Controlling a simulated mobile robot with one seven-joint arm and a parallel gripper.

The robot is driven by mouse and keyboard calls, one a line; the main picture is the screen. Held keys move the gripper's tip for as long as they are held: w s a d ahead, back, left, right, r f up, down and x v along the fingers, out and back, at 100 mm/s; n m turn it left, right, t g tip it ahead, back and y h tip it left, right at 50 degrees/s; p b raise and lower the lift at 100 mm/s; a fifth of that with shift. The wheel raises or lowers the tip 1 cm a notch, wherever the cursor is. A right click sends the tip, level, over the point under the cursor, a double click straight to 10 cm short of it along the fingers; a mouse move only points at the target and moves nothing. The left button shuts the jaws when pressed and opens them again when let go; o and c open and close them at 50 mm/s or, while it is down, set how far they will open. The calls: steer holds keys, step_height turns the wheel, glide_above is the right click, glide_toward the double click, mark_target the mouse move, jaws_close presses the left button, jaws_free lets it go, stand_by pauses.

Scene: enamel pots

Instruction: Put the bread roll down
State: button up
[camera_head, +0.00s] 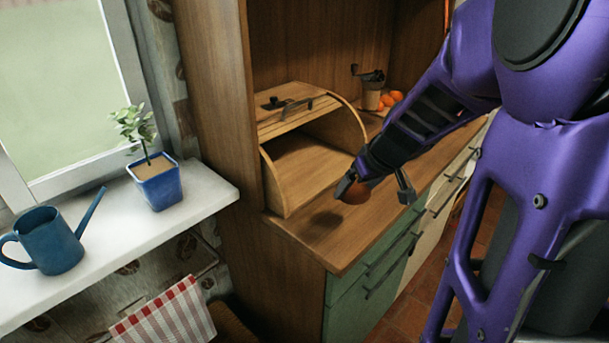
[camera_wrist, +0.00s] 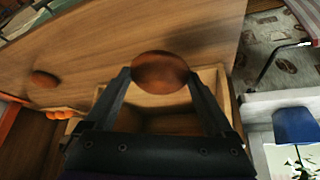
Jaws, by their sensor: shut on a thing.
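The bread roll (camera_head: 355,193) is brown and rounded. My gripper (camera_head: 373,188) is shut on it, in front of the open bread box and above the wooden counter (camera_head: 335,246). A dark shadow lies on the counter below and left of the roll. In the wrist view the roll (camera_wrist: 160,70) sits between the two fingertips of my gripper (camera_wrist: 160,77). The wooden bread box (camera_head: 275,178) has its roll-top lid raised, and its inside looks empty where visible. My arm hides part of the counter.
Another brown rounded thing (camera_wrist: 45,79) lies on the counter in the wrist view. A grinder (camera_head: 371,88) and orange fruit (camera_head: 391,98) stand farther back. A plant pot (camera_head: 156,185) and watering can (camera_head: 48,242) are on the windowsill. The counter's near end is clear.

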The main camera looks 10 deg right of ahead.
steer(key=shift+w+d+r, duration=0.1)
steer(key=shift+d+r, duration=0.05)
steer(key=shift+r, duration=0.1)
steer(key=p, duration=0.1)
glide_above(291, 180)
steer(key=s, duration=0.2)
steer(key=shift+s+d+f, duration=0.15)
steer(key=shift+d+f, duration=0.15)
steer(key=shift+f, duration=0.3)
step_height(291, 180, down, 6)
steer(key=shift+r+b, duration=0.2)
steer(key=shift+b, duration=0.4)
steer(key=shift+f, duration=0.15)
steer(key=o, duration=1.2)
